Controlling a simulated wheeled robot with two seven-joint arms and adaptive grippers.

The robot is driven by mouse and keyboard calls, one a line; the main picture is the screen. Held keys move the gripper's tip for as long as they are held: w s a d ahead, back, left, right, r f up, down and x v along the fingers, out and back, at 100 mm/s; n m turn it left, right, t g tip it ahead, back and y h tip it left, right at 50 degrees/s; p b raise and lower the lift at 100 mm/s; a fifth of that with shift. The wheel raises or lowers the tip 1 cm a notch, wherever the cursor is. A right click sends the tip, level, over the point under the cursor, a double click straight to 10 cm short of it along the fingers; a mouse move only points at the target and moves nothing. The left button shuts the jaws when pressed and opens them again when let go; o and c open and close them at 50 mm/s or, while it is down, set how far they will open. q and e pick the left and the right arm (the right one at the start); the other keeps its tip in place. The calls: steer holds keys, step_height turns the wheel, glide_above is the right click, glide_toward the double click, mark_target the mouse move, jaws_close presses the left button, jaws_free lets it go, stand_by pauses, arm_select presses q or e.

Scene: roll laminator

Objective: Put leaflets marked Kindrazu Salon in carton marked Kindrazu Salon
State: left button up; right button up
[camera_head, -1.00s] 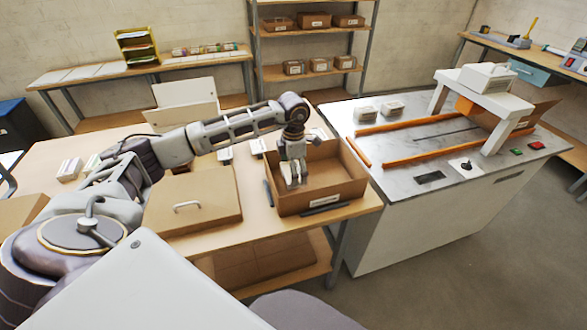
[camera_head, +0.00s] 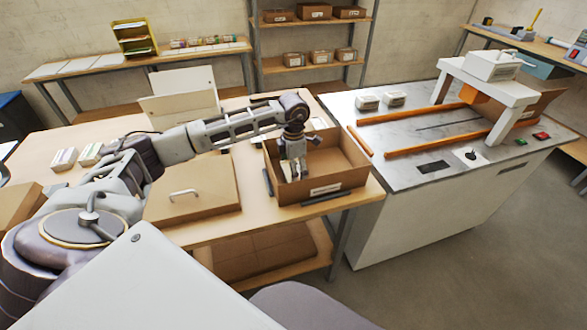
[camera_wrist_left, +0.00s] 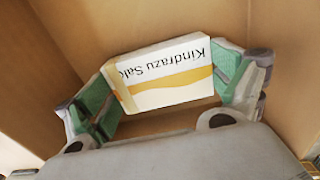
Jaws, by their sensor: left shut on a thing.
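My left gripper (camera_head: 294,172) reaches down into the open cardboard carton (camera_head: 327,191). In the left wrist view the gripper (camera_wrist_left: 165,95) is shut on a white leaflet bundle (camera_wrist_left: 165,70) with a yellow wave and the words "Kindrazu Salon", partly cut off by a finger. The carton's brown walls (camera_wrist_left: 120,22) surround the bundle there. Whether the bundle touches the carton floor I cannot tell. The carton has a white label on its front, too small to read. My right gripper is not in view.
A closed box lid or board with a handle (camera_head: 192,190) lies left of the carton. White bundles (camera_head: 64,159) lie further left on the table. The laminator table (camera_head: 415,140) stands to the right, with two wrapped bundles (camera_head: 394,98) on it. Shelves (camera_head: 312,62) stand behind.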

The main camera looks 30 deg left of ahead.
arm_select(q)
steer(key=o, duration=0.8)
steer(key=shift+c, duration=0.2)
step_height(320, 180, up, 12)
stand_by(0.3)
stand_by(0.5)
